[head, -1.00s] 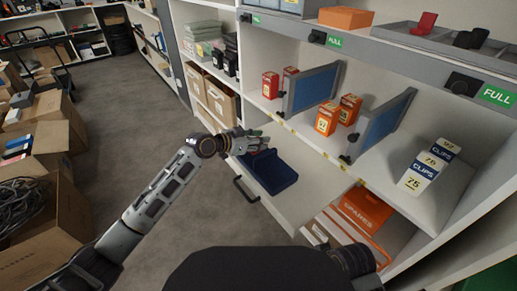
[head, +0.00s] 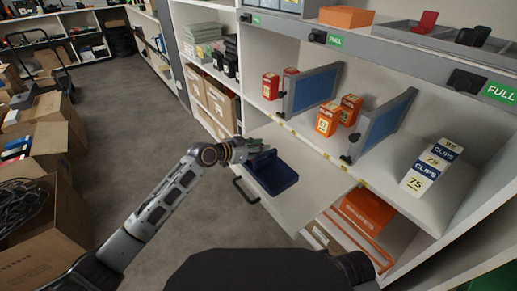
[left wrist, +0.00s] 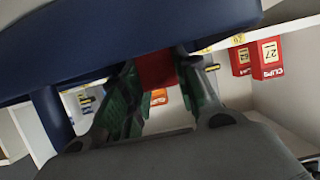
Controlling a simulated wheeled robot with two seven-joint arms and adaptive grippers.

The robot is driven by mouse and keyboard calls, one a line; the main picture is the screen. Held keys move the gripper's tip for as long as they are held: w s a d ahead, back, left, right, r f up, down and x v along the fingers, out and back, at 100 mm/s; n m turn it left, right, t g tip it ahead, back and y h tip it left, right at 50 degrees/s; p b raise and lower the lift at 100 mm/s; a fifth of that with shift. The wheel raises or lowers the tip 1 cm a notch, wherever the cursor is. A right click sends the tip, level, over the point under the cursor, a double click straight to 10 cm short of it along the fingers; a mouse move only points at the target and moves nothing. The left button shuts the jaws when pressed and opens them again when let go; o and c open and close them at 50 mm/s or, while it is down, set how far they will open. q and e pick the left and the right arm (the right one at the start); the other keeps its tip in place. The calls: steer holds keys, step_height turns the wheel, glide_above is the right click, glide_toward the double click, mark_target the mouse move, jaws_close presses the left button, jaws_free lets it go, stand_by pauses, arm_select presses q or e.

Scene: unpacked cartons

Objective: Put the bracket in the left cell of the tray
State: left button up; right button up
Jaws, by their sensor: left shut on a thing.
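The dark blue tray (head: 272,178) sits on the pulled-out white shelf board, and its blue side fills the top of the left wrist view (left wrist: 90,45). My left gripper (head: 266,153) is over the far left end of the tray. In the left wrist view its green-padded fingers (left wrist: 160,88) are shut on a red piece, the bracket (left wrist: 157,70). The bracket is partly hidden behind the tray's edge in that view. In the head view the gripper hides the bracket and part of the tray, so I cannot tell which cell it is over. My right gripper is not in view.
The shelf board (head: 320,197) has bare room right of the tray. Blue dividers (head: 384,125) and orange-red boxes (head: 328,119) stand on the shelf behind it. A white clips carton (head: 432,168) stands at the right. An orange box (head: 367,210) lies below.

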arm_select(q)
steer(key=shift+f, duration=0.15)
steer(key=o, duration=0.8)
